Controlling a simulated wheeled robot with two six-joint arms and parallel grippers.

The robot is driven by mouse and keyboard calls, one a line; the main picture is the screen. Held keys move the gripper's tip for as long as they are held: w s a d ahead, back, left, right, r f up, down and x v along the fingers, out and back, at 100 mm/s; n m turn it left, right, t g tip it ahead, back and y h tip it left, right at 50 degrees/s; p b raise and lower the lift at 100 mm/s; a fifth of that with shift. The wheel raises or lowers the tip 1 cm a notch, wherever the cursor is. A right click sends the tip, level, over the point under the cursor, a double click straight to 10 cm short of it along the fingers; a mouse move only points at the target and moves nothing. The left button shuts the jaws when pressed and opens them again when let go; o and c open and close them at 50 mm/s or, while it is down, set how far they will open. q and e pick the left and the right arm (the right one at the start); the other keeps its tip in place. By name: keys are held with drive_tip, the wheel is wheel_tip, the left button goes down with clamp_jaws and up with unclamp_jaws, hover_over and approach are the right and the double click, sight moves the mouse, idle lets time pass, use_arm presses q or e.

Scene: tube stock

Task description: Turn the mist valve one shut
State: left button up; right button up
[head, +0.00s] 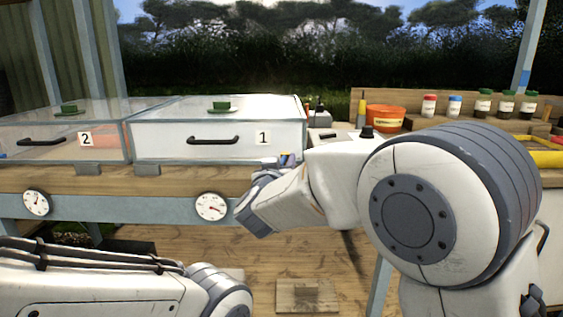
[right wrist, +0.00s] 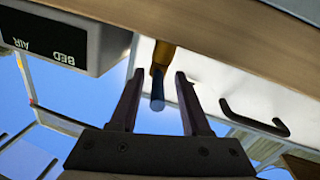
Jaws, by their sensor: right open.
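A small valve (right wrist: 158,82) with a yellow-brown body and a blue handle shows in the right wrist view, below a wooden edge. My right gripper (right wrist: 159,75) is open, with one finger on each side of the valve and a gap visible on both sides. In the head view, my right gripper (head: 262,180) is at the bench front below box 1, beside a small patch of blue and yellow; the valve is mostly hidden there. No number shows on the valve. My left arm shows at the lower left, but its gripper is out of view.
Box 1 (head: 178,135) and box 2 (head: 55,148) stand on the bench with black handles. Dials (head: 211,206) hang on the front rail. A dark box marked "BED AIR" (right wrist: 55,38) is near the gripper. An orange pot (head: 385,118) and several bottles stand at right.

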drive_tip(key=shift+d, duration=0.15)
clamp_jaws()
drive_tip(key=shift+r, duration=0.15)
idle(1.1)
